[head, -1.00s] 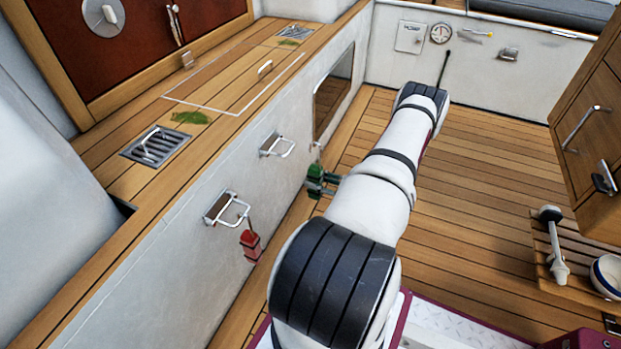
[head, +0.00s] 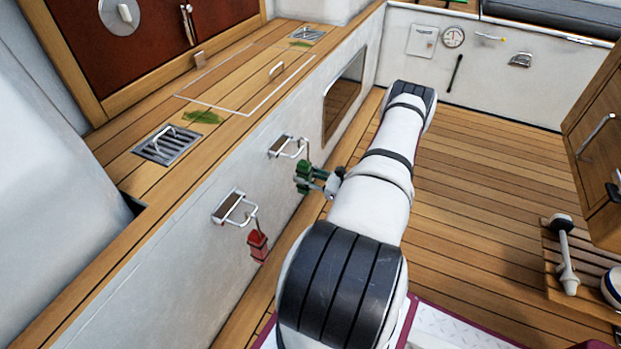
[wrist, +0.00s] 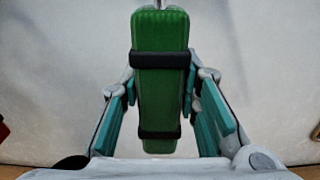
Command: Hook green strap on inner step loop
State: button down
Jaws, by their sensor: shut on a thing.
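The green strap (head: 303,177) is a bundled green pack with black bands, held upright, with a thin metal hook (head: 308,148) rising from its top. My gripper (head: 318,179) is shut on it; the wrist view shows the teal fingers on both sides of the green strap (wrist: 160,85). The hook's top is right beside the outer end of the farther step's metal loop (head: 297,152), on the white wall. I cannot tell whether hook and loop touch. In the wrist view the hook is cut off by the top edge.
A red strap (head: 258,246) hangs from the nearer step's loop (head: 240,217), left of my gripper. The wooden bench ledge (head: 225,125) runs above both steps. A slatted wooden shelf (head: 590,268) stands at right. The deck between is clear.

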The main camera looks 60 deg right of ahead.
jog(key=shift+w+a, duration=0.1)
jog(key=shift+w, duration=0.6)
jog(key=shift+f, duration=1.8)
jog(key=c, duration=1.1)
grip_release()
jog(key=s, duration=0.8)
jog(key=s+d, duration=0.1)
jog(key=s, duration=0.3)
